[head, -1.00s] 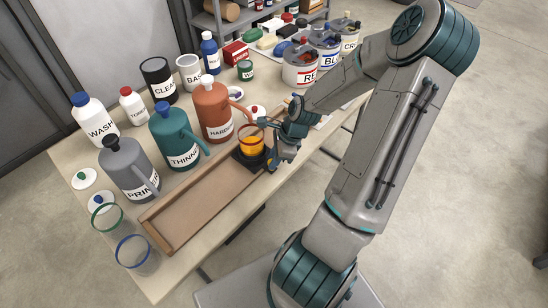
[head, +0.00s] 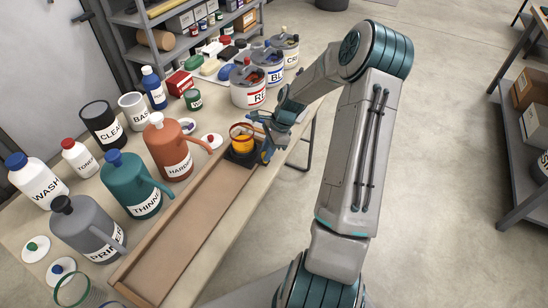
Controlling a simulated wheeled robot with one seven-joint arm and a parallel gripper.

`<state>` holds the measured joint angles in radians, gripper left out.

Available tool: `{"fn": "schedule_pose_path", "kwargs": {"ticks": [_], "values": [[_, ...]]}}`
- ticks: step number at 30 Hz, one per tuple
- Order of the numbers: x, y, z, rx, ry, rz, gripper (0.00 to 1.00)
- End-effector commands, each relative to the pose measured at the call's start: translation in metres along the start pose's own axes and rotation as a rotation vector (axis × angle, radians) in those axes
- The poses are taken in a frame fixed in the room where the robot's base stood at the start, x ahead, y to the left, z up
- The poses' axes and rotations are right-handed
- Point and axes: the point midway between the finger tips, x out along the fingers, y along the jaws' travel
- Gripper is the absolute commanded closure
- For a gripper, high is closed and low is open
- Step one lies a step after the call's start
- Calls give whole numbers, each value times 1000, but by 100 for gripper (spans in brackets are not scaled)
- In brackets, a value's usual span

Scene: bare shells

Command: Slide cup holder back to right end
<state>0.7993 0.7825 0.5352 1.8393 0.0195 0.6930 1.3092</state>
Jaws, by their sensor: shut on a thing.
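The cup holder (head: 242,158) is a dark block in the long brown wooden tray (head: 165,258), near the tray's far right end. A clear cup with orange contents (head: 242,141) stands upright in it. My gripper (head: 262,149) is at the holder's right side, low beside the cup, shut on the holder. The fingers' contact is small and partly hidden. I cannot make out whether the holder touches the tray's end wall. The tray floor to the lower left of the holder is bare.
Orange (head: 168,147), teal (head: 131,184) and grey (head: 88,227) jugs line the tray's left side. Paint buckets (head: 249,86) stand beyond its far end. An empty glass (head: 72,289) is near its lower left end. Open floor lies to the right.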

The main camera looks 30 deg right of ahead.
Motion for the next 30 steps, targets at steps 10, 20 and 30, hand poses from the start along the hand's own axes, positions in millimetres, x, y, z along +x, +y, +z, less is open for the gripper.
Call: {"fn": "schedule_pose_path", "kwargs": {"ticks": [10,20,30], "values": [[1,-10,4,-22,1,6,100],[0,-10,2,-18,2,2,56],[-5,-9,2,-18,1,6,56]]}}
